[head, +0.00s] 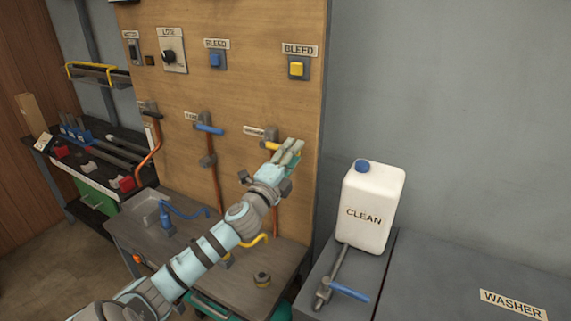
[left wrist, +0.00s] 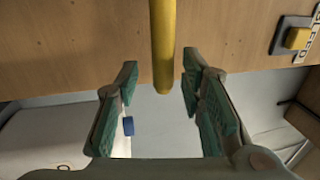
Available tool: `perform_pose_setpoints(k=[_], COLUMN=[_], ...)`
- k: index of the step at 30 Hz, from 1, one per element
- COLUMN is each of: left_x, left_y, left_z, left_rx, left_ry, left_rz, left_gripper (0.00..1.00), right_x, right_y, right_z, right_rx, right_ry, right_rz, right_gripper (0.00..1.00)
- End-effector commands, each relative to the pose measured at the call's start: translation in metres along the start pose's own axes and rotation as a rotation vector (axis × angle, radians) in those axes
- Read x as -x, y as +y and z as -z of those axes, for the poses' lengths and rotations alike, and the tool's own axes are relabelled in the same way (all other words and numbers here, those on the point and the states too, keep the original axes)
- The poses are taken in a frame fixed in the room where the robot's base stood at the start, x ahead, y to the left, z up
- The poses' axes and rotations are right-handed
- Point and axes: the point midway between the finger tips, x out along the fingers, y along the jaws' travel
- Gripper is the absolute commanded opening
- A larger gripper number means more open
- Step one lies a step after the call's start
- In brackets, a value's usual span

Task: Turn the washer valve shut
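The valve with a yellow lever (head: 270,146) is on the wooden panel, on a copper pipe, beside a small label (head: 254,131) too small to read surely. My left gripper (head: 291,150) is at this lever and covers part of it. In the left wrist view the yellow lever (left wrist: 163,45) comes down from the top, and its free end lies between the fingertips. The left gripper (left wrist: 160,85) is open, with a gap on both sides of the lever. My right gripper is not in view.
A valve with a blue lever (head: 209,129) is left of the yellow one. Blue (head: 215,60) and yellow (head: 297,69) BLEED buttons sit above. A white CLEAN jug (head: 372,207) and a blue-handled tool (head: 345,291) are at right, near a WASHER label (head: 513,305).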

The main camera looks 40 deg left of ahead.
Motion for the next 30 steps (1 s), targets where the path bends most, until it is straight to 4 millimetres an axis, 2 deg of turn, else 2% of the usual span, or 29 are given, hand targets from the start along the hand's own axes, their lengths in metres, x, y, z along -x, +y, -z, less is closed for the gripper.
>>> perform_pose_setpoints(k=[9,12,16,30], left_x=[0.083,0.100,0.109,0.108], left_y=[0.001,0.002,0.000,0.000], left_z=[0.002,0.001,0.001,0.001], left_rx=[-0.006,-0.006,0.000,0.002], left_ry=[0.009,0.004,0.003,0.001], left_rz=[-0.004,-0.004,0.000,0.001], left_gripper=[0.36,0.36,0.36,0.36], right_x=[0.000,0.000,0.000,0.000], right_y=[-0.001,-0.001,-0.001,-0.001], right_z=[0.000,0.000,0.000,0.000], right_rx=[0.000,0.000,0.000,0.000], right_ry=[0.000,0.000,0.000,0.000], right_rz=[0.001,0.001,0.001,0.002], right_gripper=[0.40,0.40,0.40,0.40])
